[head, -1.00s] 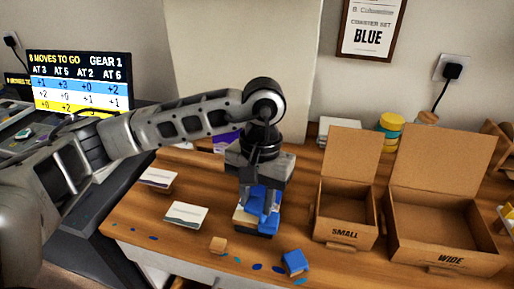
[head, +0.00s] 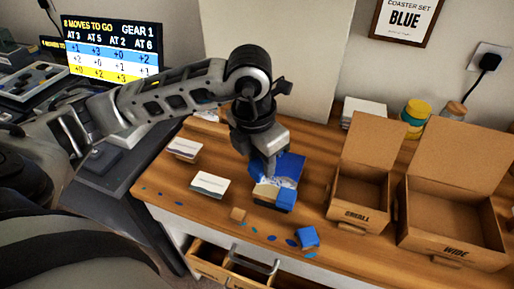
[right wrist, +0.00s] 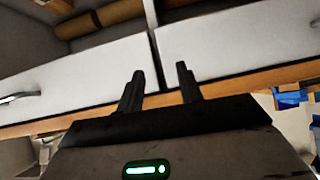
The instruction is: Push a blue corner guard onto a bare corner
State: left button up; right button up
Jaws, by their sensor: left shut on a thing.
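My left gripper (head: 270,172) reaches down over a block stack (head: 266,192) with tan and blue corners on the wooden table. It is shut at the stack, apparently on a blue corner guard; the jaws largely hide what they hold. A blue corner (head: 287,199) covers the front right of the stack, while the front-left part is tan. A flat blue piece (head: 291,167) shows behind. A loose blue corner guard (head: 307,237) lies near the table's front edge. My right gripper (right wrist: 160,76), in the right wrist view, is open and empty before white drawer fronts.
Two white cards stand at left. Open cardboard boxes, SMALL (head: 358,214) and WIDE (head: 452,246), stand at right. A drawer (head: 232,262) below is open.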

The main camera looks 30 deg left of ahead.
pick_arm(q)
jog(key=n, duration=0.3)
jog(key=shift+s+a+r+n+y, duration=0.1)
jog(key=shift+a+r+n+y, duration=0.1)
jog(key=shift+r+n+y, duration=0.15)
jog(key=shift+a+n, duration=0.15)
jog(key=shift+n, duration=1)
jog(key=shift+f+b, duration=0.3)
jog(key=shift+f, duration=0.4)
notch_tip(320, 180, down, 4)
jog(key=b, duration=0.2)
jog(key=shift+b, duration=0.4)
jog(key=shift+f+b, duration=0.35)
jog(key=shift+f, duration=0.3)
jog(key=shift+b, duration=0.3)
pick_arm(e)
jog(key=shift+a+f, duration=0.2)
jog(key=shift+f, duration=0.3)
jog(key=shift+a+f, duration=0.2)
jog(key=shift+f, duration=0.3)
jog(key=shift+w+f, duration=0.1)
jog(key=shift+f, duration=0.1)
pick_arm(q)
jog(key=shift+f+b, duration=0.2)
jog(key=shift+b, duration=0.2)
pick_arm(e)
jog(key=shift+f, duration=0.2)
